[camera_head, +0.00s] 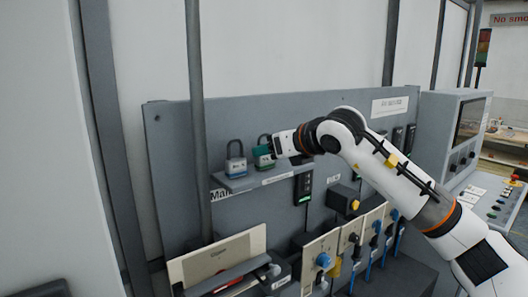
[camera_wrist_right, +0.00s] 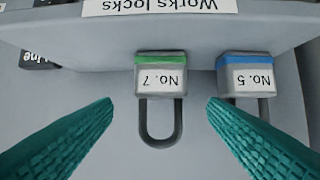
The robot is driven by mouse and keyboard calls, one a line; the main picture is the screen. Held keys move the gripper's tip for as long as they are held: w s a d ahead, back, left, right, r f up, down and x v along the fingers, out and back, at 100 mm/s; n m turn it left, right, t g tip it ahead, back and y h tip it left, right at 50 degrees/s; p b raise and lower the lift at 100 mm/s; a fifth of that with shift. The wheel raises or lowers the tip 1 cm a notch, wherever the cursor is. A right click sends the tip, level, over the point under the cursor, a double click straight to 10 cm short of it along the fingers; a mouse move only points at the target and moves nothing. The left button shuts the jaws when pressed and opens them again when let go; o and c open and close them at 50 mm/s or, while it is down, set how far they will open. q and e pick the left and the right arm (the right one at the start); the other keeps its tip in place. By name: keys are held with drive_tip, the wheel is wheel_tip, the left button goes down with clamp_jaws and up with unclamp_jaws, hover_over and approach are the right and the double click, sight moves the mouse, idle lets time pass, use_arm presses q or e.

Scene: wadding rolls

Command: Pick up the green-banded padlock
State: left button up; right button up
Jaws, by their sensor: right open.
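The green-banded padlock (camera_wrist_right: 160,73) is grey with a white "No. 7" label and stands on a grey ledge. The wrist view shows it upside down, its shackle pointing down the picture. My right gripper (camera_wrist_right: 158,106) is open, its two teal fingers on either side of the shackle and apart from it. In the head view the gripper (camera_head: 264,150) is at the ledge and partly hides this padlock (camera_head: 265,163). My left gripper is not in view.
A blue-banded "No. 5" padlock (camera_wrist_right: 246,77) stands close beside, near one finger; it also shows in the head view (camera_head: 235,166). The grey board (camera_head: 175,130) is behind. Below are a black box (camera_head: 343,200) and several panels with blue and yellow parts.

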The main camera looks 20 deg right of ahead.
sight(262, 163)
drive_tip(key=w+f+p, duration=0.1)
drive_tip(key=w+p, duration=0.1)
drive_tip(key=shift+a+f+p, duration=0.35)
drive_tip(key=shift+p+x, duration=0.4)
drive_tip(key=shift+x, duration=0.6)
drive_tip(key=shift+w+f, duration=0.2)
drive_tip(key=shift+f, duration=0.05)
drive_tip(key=shift+a+f, duration=0.1)
drive_tip(key=shift+s, duration=0.1)
drive_tip(key=c, duration=0.5)
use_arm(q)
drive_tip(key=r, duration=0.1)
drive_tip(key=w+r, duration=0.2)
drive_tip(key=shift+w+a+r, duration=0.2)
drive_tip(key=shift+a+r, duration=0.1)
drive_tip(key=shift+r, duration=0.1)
use_arm(e)
drive_tip(key=c, duration=0.7)
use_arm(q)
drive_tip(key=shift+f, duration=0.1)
use_arm(e)
drive_tip(key=shift+o, duration=0.2)
